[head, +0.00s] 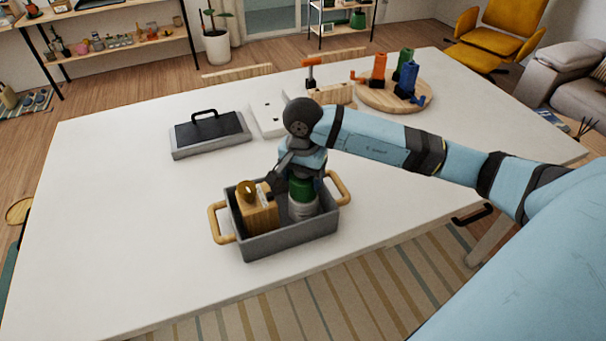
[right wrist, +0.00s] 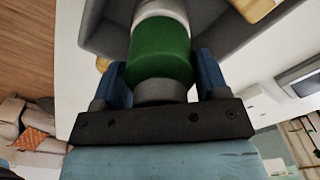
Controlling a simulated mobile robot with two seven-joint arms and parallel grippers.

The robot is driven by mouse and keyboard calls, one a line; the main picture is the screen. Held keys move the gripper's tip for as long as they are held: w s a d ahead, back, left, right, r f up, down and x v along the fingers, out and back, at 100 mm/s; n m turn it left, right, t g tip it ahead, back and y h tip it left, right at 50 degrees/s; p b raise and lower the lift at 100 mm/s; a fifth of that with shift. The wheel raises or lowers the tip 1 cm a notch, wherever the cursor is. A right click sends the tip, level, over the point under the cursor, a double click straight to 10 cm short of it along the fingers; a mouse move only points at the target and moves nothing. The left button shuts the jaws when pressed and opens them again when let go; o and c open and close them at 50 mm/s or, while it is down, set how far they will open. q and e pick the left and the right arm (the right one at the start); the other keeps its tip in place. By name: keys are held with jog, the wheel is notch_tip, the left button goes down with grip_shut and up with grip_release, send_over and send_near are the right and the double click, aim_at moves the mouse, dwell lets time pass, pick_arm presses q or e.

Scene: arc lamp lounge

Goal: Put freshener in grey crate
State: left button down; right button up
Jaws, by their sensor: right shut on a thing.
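The grey crate (head: 290,241) with two wooden handles stands near the table's front edge. The freshener (head: 302,204), a can with a green band and a pale lower part, is upright inside the crate's right half. Whether its base touches the crate floor is hidden. My right gripper (head: 304,178) is over the crate, shut on the can's upper part. In the right wrist view, the green freshener (right wrist: 160,50) sits between the two blue fingers, with the crate wall (right wrist: 102,30) beyond. My left gripper is not in view.
A wooden box with a brown ring (head: 258,211) fills the crate's left half. Behind are a dark panel with a black handle (head: 208,131), a white flat piece (head: 268,119) and a round wooden board (head: 372,100) bearing coloured upright items. The table's left side is clear.

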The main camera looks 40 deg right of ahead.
jog(key=shift+f, duration=0.15)
jog(key=shift+f, duration=0.1)
jog(key=o, duration=1.5)
notch_tip(320, 180, up, 12)
jog(key=shift+r+b, duration=0.15)
jog(key=shift+b, duration=0.95)
